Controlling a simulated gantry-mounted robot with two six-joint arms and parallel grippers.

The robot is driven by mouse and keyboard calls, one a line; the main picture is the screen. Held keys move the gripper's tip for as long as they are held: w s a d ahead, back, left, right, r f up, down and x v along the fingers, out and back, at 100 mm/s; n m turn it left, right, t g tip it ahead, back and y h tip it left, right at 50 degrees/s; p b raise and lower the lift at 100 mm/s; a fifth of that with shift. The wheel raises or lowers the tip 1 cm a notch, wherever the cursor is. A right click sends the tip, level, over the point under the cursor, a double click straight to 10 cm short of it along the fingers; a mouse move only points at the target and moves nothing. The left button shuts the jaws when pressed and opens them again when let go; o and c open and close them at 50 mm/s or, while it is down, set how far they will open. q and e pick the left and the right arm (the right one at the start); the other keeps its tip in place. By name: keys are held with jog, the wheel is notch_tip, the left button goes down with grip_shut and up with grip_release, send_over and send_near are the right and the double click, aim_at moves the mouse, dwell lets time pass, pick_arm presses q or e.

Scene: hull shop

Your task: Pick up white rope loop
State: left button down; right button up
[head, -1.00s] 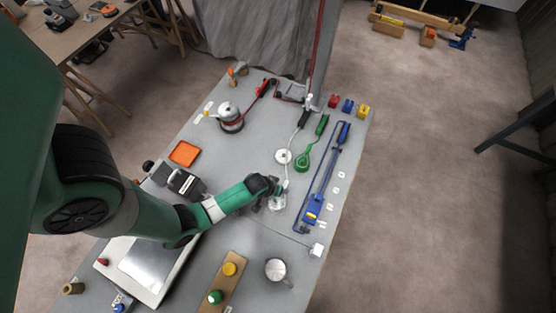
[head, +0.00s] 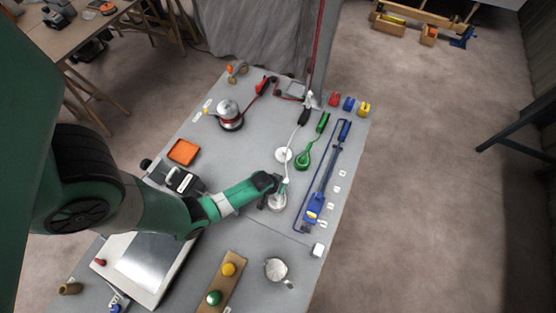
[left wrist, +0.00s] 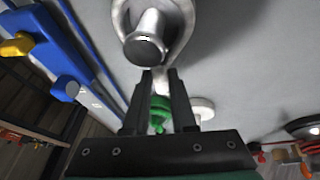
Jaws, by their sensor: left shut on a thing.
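The white rope loop (head: 277,205) lies near the middle of the grey table in the head view. In the left wrist view the white loop (left wrist: 187,25) rings a metal post (left wrist: 147,40) with a dark end face. My left gripper (left wrist: 161,74) is shut on the white rope's narrow neck beside the loop. In the head view my left gripper (head: 278,188) is at the loop's far side, partly hiding it. Whether the loop is lifted cannot be told. My right gripper is not in view.
A blue bar tool (head: 325,180) lies just right of the loop. A green tool (head: 304,160) and a white disc (head: 284,155) lie beyond. A metal mug (head: 275,269) and a board with yellow and green knobs (head: 232,276) stand nearer.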

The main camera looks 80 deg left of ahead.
pick_arm(q)
jog(key=shift+r+p, duration=0.35)
jog(key=shift+r, duration=0.3)
jog(key=p+v, duration=0.2)
jog(key=v, duration=0.1)
jog(key=d+p+v, duration=0.1)
jog(key=p+v, duration=0.1)
jog(key=v, duration=0.1)
jog(key=p+v, duration=0.2)
jog(key=v, duration=0.2)
jog(key=shift+d+f, duration=0.2)
jog(key=s+d+r+p, duration=0.2)
jog(key=s+d+r, duration=0.1)
jog(key=s+d, duration=0.3)
jog(key=shift+s+p, duration=0.4)
